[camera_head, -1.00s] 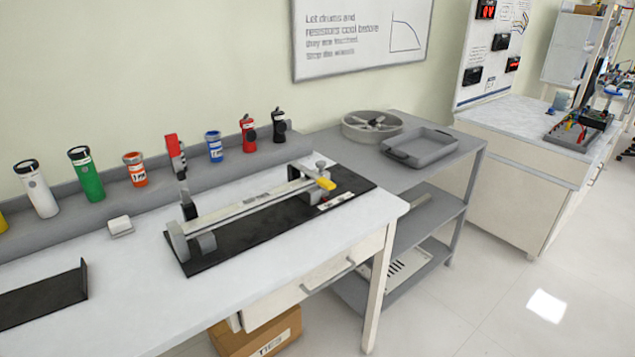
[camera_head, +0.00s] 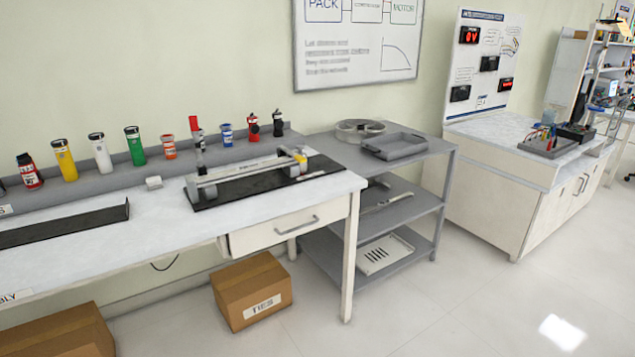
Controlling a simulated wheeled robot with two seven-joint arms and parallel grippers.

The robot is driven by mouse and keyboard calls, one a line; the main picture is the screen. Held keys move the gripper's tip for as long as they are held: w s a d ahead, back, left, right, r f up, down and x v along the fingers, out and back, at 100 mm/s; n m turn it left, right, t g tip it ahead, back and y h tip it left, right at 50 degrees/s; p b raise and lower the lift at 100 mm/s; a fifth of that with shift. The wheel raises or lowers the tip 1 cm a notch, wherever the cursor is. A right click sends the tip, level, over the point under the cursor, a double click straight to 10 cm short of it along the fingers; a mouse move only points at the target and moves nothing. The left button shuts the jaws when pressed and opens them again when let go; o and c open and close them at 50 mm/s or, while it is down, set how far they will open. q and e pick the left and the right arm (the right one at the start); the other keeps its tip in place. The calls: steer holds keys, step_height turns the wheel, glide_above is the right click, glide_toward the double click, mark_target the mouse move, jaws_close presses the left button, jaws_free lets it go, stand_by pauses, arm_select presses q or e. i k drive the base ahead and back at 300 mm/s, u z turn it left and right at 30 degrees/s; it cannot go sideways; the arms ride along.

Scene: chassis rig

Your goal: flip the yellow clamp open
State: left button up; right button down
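The yellow clamp (camera_head: 299,158) sits at the right end of the chassis rig, a long pale bar (camera_head: 240,171) on a black base plate (camera_head: 262,184). The rig lies on the white workbench (camera_head: 170,215), near its right end. The clamp is small here, and I cannot tell whether it is open or shut. A red-topped upright piece (camera_head: 196,132) stands behind the bar's left part. Neither of my grippers is in view.
Several coloured canisters, including a green one (camera_head: 135,146), line the bench's rear ledge. A grey shelf cart (camera_head: 400,165) bearing a tray (camera_head: 393,146) stands right of the bench. A cardboard box (camera_head: 250,290) lies below. The floor at the right front is clear.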

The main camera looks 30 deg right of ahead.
mark_target(299, 157)
steer(key=z, duration=0.6)
steer(key=i, duration=1.3)
steer(key=u, duration=0.7)
